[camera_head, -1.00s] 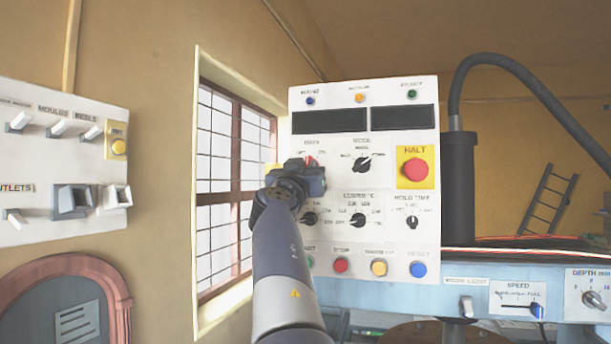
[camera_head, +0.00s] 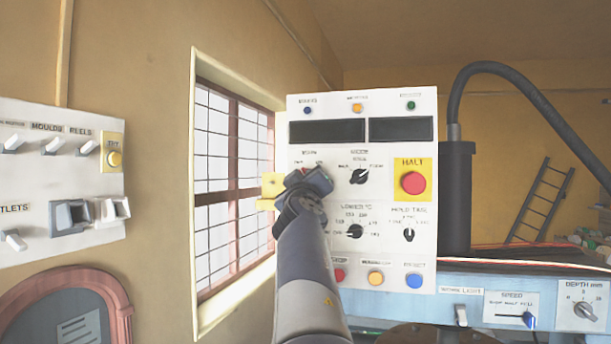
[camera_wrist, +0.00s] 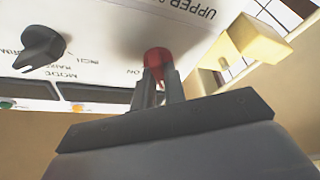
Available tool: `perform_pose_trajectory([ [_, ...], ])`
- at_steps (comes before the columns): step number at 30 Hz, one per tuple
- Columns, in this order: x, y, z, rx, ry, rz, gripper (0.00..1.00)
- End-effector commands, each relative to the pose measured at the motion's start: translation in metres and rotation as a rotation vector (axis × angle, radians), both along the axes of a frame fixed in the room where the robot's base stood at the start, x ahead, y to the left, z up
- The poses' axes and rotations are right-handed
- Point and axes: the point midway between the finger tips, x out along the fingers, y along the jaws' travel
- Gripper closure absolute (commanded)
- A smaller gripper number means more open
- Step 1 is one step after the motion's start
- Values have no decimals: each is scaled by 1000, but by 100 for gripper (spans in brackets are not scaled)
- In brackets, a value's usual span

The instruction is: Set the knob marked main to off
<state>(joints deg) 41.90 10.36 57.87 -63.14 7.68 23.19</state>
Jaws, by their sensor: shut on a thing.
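The white control panel (camera_head: 383,255) faces me, with the label "MAIN" (camera_head: 309,153) at its upper left. The main knob is hidden behind my gripper (camera_head: 314,181) in the head view. In the wrist view, which shows the panel upside down, the main knob (camera_wrist: 157,58) is red. The two dark fingers of my gripper (camera_wrist: 159,77) are shut on it, one on each side. An "ON" mark shows beside the knob. The knob's exact pointing direction cannot be told.
The black mode knob (camera_head: 358,176) is right of the main knob, with the red HALT button (camera_head: 413,183) further right. A yellow block (camera_head: 270,190) sticks out at the panel's left edge, close to my gripper. A barred window (camera_head: 225,180) is behind it.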

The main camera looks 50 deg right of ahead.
Motion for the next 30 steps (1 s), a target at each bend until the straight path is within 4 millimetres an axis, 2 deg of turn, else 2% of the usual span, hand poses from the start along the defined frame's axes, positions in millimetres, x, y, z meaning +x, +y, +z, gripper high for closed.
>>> perform_pose_trajectory([
  [13, 0, 0, 0, -7, 9, -1, 100],
  [14, 0, 0, 0, -7, 9, -1, 86],
  [21, 0, 0, 0, -6, 9, 0, 66],
  [30, -2, 2, -2, -5, 8, 0, 66],
])
